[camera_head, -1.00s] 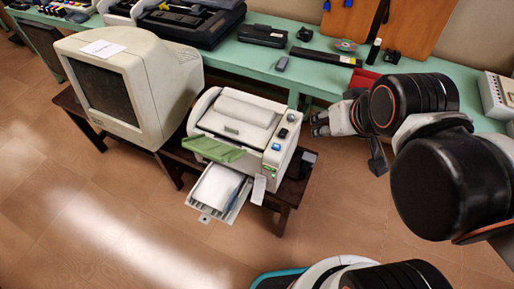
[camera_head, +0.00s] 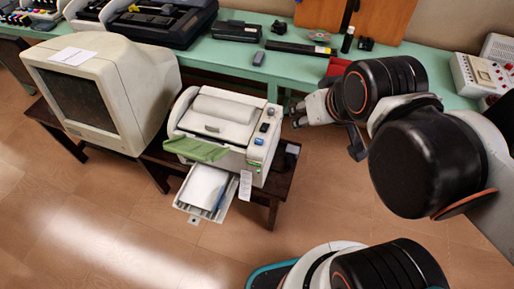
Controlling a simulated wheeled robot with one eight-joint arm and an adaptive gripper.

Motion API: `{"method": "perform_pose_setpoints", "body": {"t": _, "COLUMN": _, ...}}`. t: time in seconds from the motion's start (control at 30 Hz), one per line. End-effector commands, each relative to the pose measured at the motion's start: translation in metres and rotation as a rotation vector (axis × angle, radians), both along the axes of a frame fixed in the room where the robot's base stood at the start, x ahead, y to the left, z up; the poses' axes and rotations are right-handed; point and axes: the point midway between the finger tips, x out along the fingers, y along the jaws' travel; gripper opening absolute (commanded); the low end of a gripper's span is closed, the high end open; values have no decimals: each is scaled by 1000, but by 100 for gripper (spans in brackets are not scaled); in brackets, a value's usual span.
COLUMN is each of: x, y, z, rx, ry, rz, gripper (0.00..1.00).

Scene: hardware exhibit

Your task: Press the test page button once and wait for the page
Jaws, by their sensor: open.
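A white printer (camera_head: 215,122) stands on a low dark wooden table, with its front paper tray (camera_head: 206,190) pulled out. Its right-hand panel has a dark control (camera_head: 264,127), a blue button (camera_head: 259,141) and a green part lower down. Labels are too small to read, so I cannot tell which one is the test page button. A green flap (camera_head: 195,150) juts from the front, and white paper lies in the tray. My gripper (camera_head: 297,116) is just right of the printer's panel, apart from the buttons, partly hidden by my arm.
A large beige CRT monitor (camera_head: 103,88) stands left of the printer. A green bench (camera_head: 225,60) behind holds printers, a black box (camera_head: 237,31) and small items. A control box (camera_head: 482,78) sits at the right. The floor in front (camera_head: 150,235) is clear.

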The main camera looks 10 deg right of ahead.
Motion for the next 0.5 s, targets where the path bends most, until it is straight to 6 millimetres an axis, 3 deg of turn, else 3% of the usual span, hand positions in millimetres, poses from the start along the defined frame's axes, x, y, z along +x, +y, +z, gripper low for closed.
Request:
{"method": "perform_pose_setpoints", "body": {"t": 0.03, "x": 0, "y": 0, "z": 0, "rx": 0, "ry": 0, "rz": 0, "gripper": 42}}
{"method": "perform_pose_setpoints", "body": {"t": 0.2, "x": 0, "y": 0, "z": 0, "rx": 0, "ry": 0, "rz": 0, "gripper": 4}}
{"method": "perform_pose_setpoints", "body": {"t": 0.23, "x": 0, "y": 0, "z": 0, "rx": 0, "ry": 0, "rz": 0, "gripper": 0}}
{"method": "perform_pose_setpoints", "body": {"t": 0.5, "x": 0, "y": 0, "z": 0, "rx": 0, "ry": 0, "rz": 0, "gripper": 0}}
